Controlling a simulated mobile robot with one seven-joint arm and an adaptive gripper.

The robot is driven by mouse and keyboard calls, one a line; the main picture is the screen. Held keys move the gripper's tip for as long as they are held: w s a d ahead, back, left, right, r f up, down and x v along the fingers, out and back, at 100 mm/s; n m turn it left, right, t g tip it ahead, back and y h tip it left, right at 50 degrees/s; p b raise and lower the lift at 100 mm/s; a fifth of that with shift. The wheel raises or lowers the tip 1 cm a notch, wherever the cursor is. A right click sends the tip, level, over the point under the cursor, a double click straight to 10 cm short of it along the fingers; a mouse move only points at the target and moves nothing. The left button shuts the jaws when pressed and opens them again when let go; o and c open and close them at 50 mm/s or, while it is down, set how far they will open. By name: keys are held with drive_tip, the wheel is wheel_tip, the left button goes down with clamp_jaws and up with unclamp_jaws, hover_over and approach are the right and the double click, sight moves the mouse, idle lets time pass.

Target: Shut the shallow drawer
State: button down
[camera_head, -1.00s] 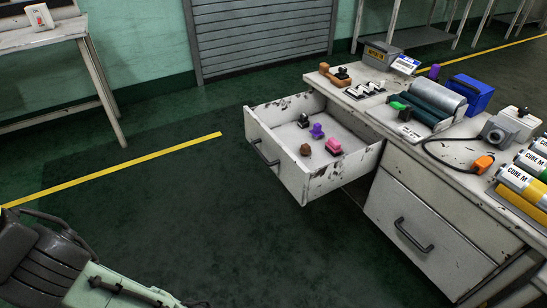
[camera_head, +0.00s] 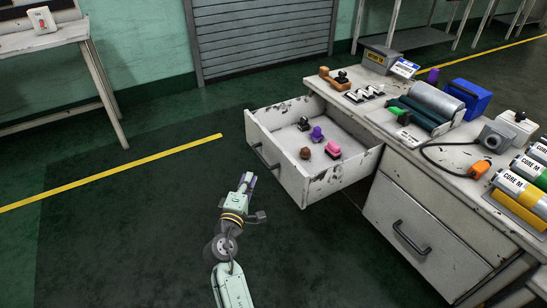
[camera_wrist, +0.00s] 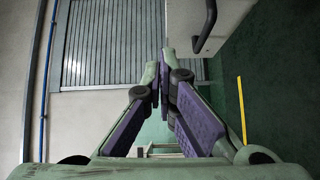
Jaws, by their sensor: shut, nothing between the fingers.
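The shallow drawer (camera_head: 322,192) is white with chipped paint and stands pulled out from the bench. Its dark bar handle (camera_head: 263,157) is on its left-facing front. Inside lie a brown knob, a purple piece (camera_head: 317,134), a pink piece (camera_head: 333,149) and a dark stamp-like piece (camera_head: 304,124). My gripper (camera_head: 247,180) is shut and empty, just in front of the drawer front and below its handle, apart from it. In the wrist view my gripper's purple-padded fingers (camera_wrist: 163,80) meet, and the drawer front with its dark handle (camera_wrist: 207,25) shows at the upper right.
A closed deeper drawer (camera_head: 425,230) is below and right of the open one. The bench top holds a roller device (camera_head: 432,105), a blue bin (camera_head: 468,95) and labelled cylinders (camera_head: 522,187). The floor left of the drawer is clear. A side table (camera_head: 50,38) stands at upper left.

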drive_tip(key=d+f, duration=0.1)
drive_tip(key=d, duration=0.1)
approach(278, 148)
drive_tip(key=w+a, duration=0.3)
drive_tip(key=shift+h, duration=0.3)
drive_tip(key=shift+w+d+p, duration=0.2)
drive_tip(key=shift+w+d, duration=0.1)
drive_tip(key=shift+d, duration=0.35)
drive_tip(key=shift+w+d+p, duration=0.25)
drive_tip(key=shift+d, duration=0.35)
drive_tip(key=shift+w+d+p, duration=0.2)
drive_tip(key=shift+w+d, duration=0.1)
drive_tip(key=shift+d, duration=0.35)
